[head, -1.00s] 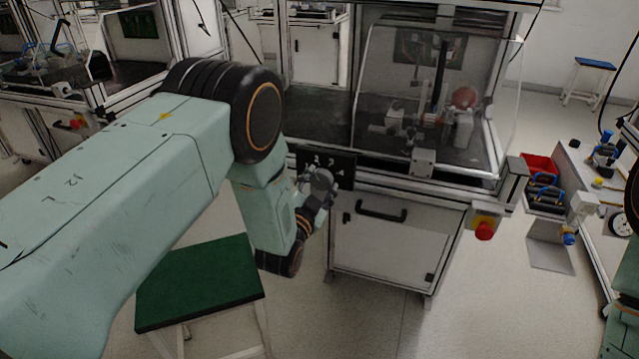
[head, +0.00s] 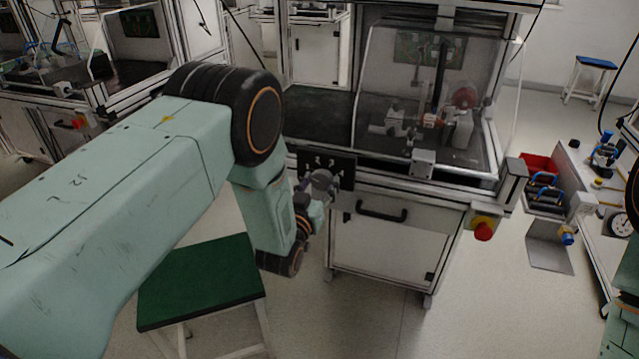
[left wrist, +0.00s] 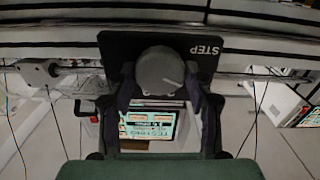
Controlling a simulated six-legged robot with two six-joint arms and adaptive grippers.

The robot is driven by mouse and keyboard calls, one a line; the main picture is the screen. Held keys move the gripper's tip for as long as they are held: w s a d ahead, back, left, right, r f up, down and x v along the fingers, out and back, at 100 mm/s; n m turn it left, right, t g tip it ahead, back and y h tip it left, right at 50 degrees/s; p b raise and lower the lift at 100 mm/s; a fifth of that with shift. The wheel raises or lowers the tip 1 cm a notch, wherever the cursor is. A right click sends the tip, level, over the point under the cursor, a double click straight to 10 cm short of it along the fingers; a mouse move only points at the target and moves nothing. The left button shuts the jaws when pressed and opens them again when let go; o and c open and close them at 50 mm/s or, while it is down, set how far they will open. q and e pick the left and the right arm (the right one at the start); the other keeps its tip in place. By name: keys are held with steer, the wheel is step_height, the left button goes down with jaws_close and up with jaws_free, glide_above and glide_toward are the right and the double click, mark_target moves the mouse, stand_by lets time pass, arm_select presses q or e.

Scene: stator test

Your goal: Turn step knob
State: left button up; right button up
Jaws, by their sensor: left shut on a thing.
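The step knob (left wrist: 160,72) is a round grey knob with a pale pointer line, on a black panel (left wrist: 118,48) marked STEP in the left wrist view. My left gripper (left wrist: 165,90) has one finger on each side of the knob and is shut on it. In the head view the black panel (head: 340,168) with white marks sits on the front of the test bench. There my left gripper (head: 322,184) is at the panel, and the knob is largely hidden by it. My right gripper is out of view; only a bit of that arm shows at the right edge.
The test bench (head: 385,250) has a clear enclosure and a drawer handle (head: 382,215). A red emergency button (head: 483,231) sticks out at its right corner. A green-topped stool (head: 200,282) stands below my left arm.

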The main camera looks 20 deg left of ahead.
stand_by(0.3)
arm_select(q)
steer(key=o, duration=1.2)
steer(key=s, duration=1.2)
steer(key=shift+a, duration=0.2)
